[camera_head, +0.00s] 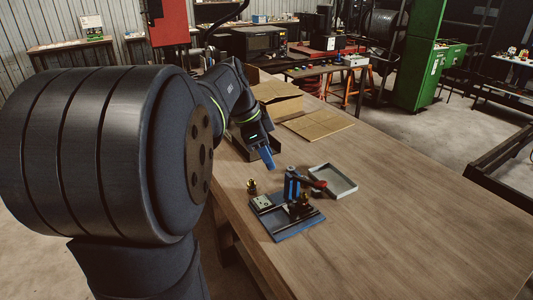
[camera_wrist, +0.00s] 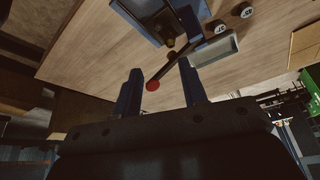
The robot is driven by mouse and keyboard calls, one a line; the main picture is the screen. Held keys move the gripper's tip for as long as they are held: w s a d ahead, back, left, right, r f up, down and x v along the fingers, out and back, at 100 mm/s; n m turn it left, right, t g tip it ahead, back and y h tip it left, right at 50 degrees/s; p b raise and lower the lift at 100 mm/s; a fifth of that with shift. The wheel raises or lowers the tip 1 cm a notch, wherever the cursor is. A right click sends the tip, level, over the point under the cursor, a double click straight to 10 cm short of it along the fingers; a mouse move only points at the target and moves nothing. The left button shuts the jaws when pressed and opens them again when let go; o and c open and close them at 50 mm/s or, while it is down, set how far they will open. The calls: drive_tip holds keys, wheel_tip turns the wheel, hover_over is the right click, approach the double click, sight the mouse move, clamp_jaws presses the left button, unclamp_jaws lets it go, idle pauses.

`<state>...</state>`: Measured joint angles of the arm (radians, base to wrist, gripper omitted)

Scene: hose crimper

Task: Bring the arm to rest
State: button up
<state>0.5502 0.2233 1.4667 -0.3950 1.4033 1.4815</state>
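My gripper (camera_head: 268,158) hangs over the table behind the hose crimper, fingers pointing down. In the wrist view its two dark fingers (camera_wrist: 160,78) stand apart with nothing held between them. The hose crimper (camera_head: 291,186) has a blue upright body and a dark lever with a red end, on a blue base plate (camera_head: 298,226). In the wrist view the lever's red knob (camera_wrist: 152,86) shows between the fingers, and the crimper (camera_wrist: 158,17) is at the top. In the head view the gripper looks apart from the crimper.
A shallow grey tray (camera_head: 345,190) lies right of the crimper. A brass fitting (camera_head: 252,187) stands at its left. A cardboard box (camera_head: 278,98) and a flat cardboard sheet (camera_head: 318,124) lie farther back. The right and front of the wooden table (camera_head: 400,220) are clear.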

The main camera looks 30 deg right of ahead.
idle(0.3)
approach(292, 204)
drive_tip(key=shift+x, duration=1.1)
drive_tip(key=shift+r, duration=0.1)
drive_tip(key=v, duration=1.2)
drive_tip(key=x, duration=1.7)
drive_tip(key=shift+s+d+f, duration=0.1)
drive_tip(key=shift+f, duration=0.3)
drive_tip(key=shift+a+f, duration=0.15)
drive_tip(key=shift+a, duration=0.4)
drive_tip(key=v, duration=0.9)
drive_tip(key=shift+o, duration=0.2)
